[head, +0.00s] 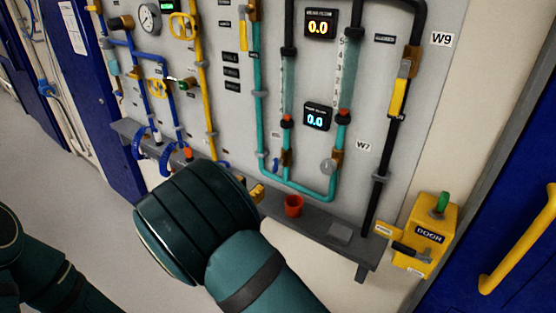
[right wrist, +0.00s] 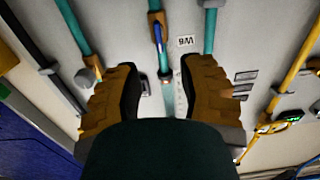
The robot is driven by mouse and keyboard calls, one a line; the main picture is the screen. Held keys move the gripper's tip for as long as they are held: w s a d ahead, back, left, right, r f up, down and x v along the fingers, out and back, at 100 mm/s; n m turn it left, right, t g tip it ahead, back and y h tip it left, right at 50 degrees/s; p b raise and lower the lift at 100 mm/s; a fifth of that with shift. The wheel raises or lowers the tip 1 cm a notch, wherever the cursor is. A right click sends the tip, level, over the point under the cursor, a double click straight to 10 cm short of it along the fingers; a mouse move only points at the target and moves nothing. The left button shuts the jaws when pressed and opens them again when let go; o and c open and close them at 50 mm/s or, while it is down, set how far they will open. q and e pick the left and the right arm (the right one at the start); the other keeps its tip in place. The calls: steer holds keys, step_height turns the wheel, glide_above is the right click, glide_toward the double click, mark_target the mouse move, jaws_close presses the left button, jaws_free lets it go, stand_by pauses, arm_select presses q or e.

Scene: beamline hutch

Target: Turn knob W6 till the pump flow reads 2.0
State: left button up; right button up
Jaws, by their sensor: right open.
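The W6 label (right wrist: 186,41) shows upside down in the right wrist view. Beside it is a brown valve body (right wrist: 155,18) with a blue lever (right wrist: 157,36) on a teal pipe; I take this as knob W6. In the head view the brown fitting (head: 286,157) sits low on the left teal tube. My right gripper (right wrist: 162,88) is open, its brown fingers apart on either side of that pipe, with nothing held. In the head view my wrist hides most of it. Two displays, upper orange (head: 319,23) and lower cyan (head: 316,118), read 0.0; their captions are too small to read.
A grey ledge (head: 310,222) runs under the panel and holds a red cup (head: 293,205). A round grey knob (head: 328,166) sits near the W7 label (head: 363,146). A yellow door box (head: 425,238) stands at right. Yellow and blue pipes fill the panel's left.

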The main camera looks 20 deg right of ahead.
mark_target(273, 165)
steer(key=x, duration=0.9)
steer(key=r+x, duration=0.1)
steer(key=x, duration=0.3)
steer(key=shift+d+r+b, duration=0.15)
steer(key=shift+d+b, duration=0.05)
steer(key=shift+b, duration=0.2)
jaws_close()
